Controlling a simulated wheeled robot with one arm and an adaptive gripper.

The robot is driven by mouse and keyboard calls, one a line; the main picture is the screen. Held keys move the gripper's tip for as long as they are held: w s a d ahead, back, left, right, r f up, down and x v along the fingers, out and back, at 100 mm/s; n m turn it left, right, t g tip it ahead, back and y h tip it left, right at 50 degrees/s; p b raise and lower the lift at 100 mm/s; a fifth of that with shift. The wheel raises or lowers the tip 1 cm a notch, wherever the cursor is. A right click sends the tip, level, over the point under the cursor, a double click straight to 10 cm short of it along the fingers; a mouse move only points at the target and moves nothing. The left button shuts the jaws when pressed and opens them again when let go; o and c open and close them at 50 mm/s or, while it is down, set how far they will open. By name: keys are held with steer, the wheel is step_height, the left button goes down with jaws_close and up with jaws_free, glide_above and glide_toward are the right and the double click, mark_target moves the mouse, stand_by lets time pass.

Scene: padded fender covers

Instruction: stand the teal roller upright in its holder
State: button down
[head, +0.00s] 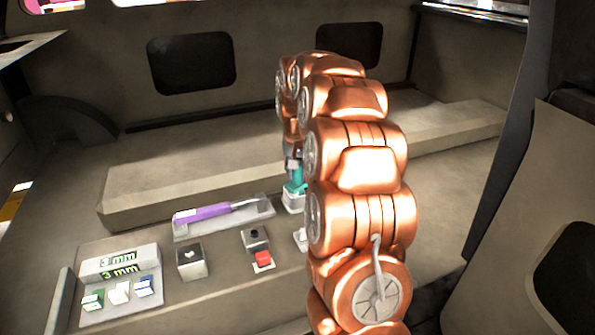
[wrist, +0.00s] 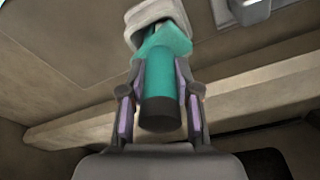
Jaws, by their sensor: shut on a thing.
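The teal roller (wrist: 168,45) has a black end (wrist: 160,112) towards the wrist camera. My gripper (wrist: 160,108) is shut on the roller, with a finger on each side near the black end. The roller's far end meets the white holder (wrist: 150,15), and it seems to be inside its opening; how deep it sits I cannot tell. In the head view the roller (head: 299,188) looks about upright at the white holder (head: 293,202), partly hidden behind my copper arm. My gripper there (head: 293,166) is mostly hidden too.
A purple-handled tool (head: 203,214) lies in a clear tray (head: 245,217) left of the holder. A raised ledge (head: 190,180) runs behind.

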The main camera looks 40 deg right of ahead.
steer(key=shift+f, duration=0.45)
steer(key=shift+c, duration=1)
jaws_free()
steer(key=shift+r, duration=0.1)
steer(key=shift+r+p, duration=0.9)
steer(key=shift+r, duration=3.05)
